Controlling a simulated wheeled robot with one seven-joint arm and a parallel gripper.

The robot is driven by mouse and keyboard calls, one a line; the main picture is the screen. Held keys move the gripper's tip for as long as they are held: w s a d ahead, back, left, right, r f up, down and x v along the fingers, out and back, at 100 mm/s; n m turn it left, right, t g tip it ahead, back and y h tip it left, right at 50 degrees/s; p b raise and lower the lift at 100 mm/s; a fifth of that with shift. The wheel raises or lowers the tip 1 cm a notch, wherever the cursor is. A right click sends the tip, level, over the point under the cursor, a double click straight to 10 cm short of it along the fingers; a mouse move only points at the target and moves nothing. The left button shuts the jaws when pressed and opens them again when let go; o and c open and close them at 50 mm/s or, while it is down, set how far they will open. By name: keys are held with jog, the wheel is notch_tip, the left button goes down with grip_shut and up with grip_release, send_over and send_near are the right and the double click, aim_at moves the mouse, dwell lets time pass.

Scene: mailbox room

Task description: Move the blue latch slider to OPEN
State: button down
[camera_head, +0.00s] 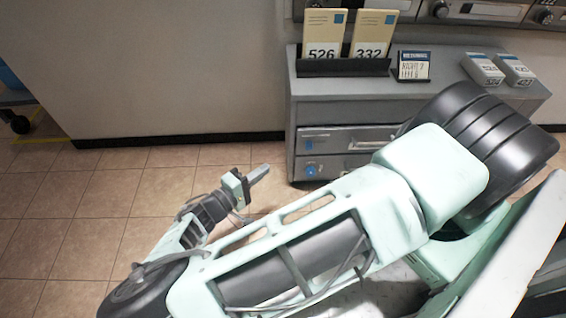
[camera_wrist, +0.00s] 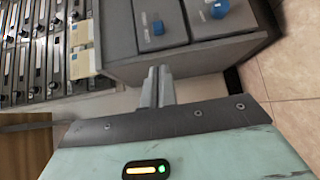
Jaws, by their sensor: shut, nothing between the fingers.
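A small blue latch slider (camera_head: 309,146) sits at the left of the upper drawer front of the grey cabinet (camera_head: 330,139). In the wrist view the blue slider (camera_wrist: 157,28) shows on the left drawer front. Its marking is too small to read. A rounder blue knob (camera_head: 311,169) is on the drawer below, and it also shows in the wrist view (camera_wrist: 218,9). My gripper (camera_head: 264,169) is shut and empty, to the left of the cabinet front and apart from it in the head view. In the wrist view its fingers (camera_wrist: 157,72) point toward the cabinet.
On the cabinet top stand a dark rack (camera_head: 343,68) with cards 526 and 332, a small sign (camera_head: 414,66) and two small boxes (camera_head: 483,69). Mailboxes line the wall above. The tiled floor (camera_head: 100,190) left of the cabinet is clear. My arm hides the cabinet's right side.

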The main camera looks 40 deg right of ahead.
jog(key=shift+w+a+f+t, duration=0.3)
jog(key=shift+w+a+f, duration=0.1)
jog(key=shift+w, duration=0.05)
jog(key=b, duration=0.4)
send_near(305, 144)
jog(key=w+d, duration=0.3)
jog(key=w, duration=0.1)
jog(key=shift+s+d+f+b, duration=0.2)
jog(key=shift+s+d+b, duration=0.1)
jog(key=shift+s+d, duration=0.2)
jog(key=shift+s+d+f+b, duration=0.2)
jog(key=shift+s+d+b, duration=0.15)
jog(key=shift+s, duration=0.15)
jog(key=shift+s+d+r, duration=0.1)
jog(key=shift+s+d, duration=0.25)
jog(key=shift+d, duration=0.2)
